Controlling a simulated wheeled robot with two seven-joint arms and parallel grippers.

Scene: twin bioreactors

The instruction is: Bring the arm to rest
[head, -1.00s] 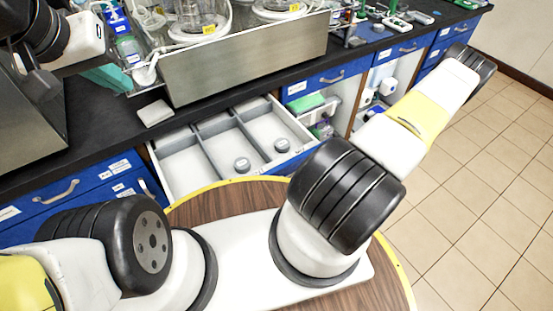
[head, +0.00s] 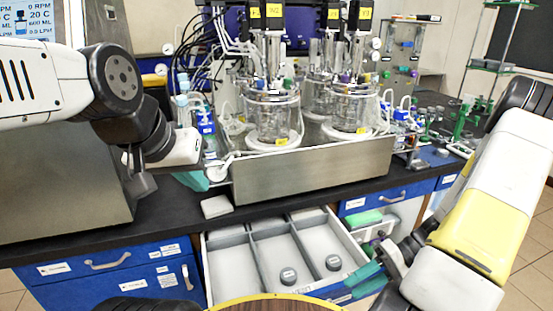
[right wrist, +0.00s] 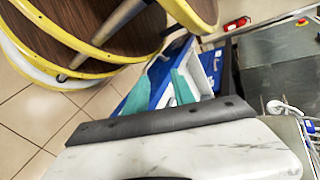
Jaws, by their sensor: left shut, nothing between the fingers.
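My left gripper (head: 196,180) shows in the head view, at the end of the arm from the left. Its teal fingers are shut and empty, just left of the bioreactor tray and above the counter. My right gripper (head: 366,280) is low at the right in the head view, near the front right corner of the open drawer (head: 228,240). In the right wrist view, its teal fingers (right wrist: 166,82) stand apart with nothing seen held between them. Whether they touch the drawer is unclear.
Two bioreactors (head: 272,110) (head: 350,105) stand in a metal tray (head: 310,172) on the black counter. A white block (head: 216,206) lies by the counter edge. Open floor (head: 535,235) is at right.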

